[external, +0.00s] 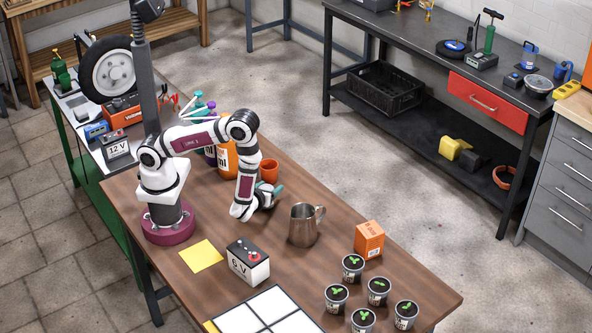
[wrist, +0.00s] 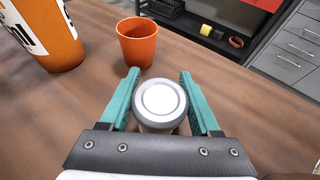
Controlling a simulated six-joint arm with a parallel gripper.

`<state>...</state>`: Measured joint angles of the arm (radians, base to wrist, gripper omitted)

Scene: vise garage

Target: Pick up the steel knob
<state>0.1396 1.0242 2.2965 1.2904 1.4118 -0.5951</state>
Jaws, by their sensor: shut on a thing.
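The steel knob (wrist: 160,103) shows in the wrist view as a round grey piece with a pale, shiny disc on top. It sits between the two teal fingers of my gripper (wrist: 159,78), which is shut on it. The knob's lower part is hidden by its own top and my gripper's body. In the external view my gripper (external: 268,194) is low over the brown table, left of the steel pitcher. I cannot make out the knob there, nor tell whether it touches the table.
An orange cup (wrist: 137,42) stands just beyond my fingers, with a large orange bottle (wrist: 45,35) to its left. A steel pitcher (external: 303,226), an orange box (external: 369,241), a 6 V battery (external: 248,264) and several potted seedlings (external: 352,268) stand on the table (external: 345,222).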

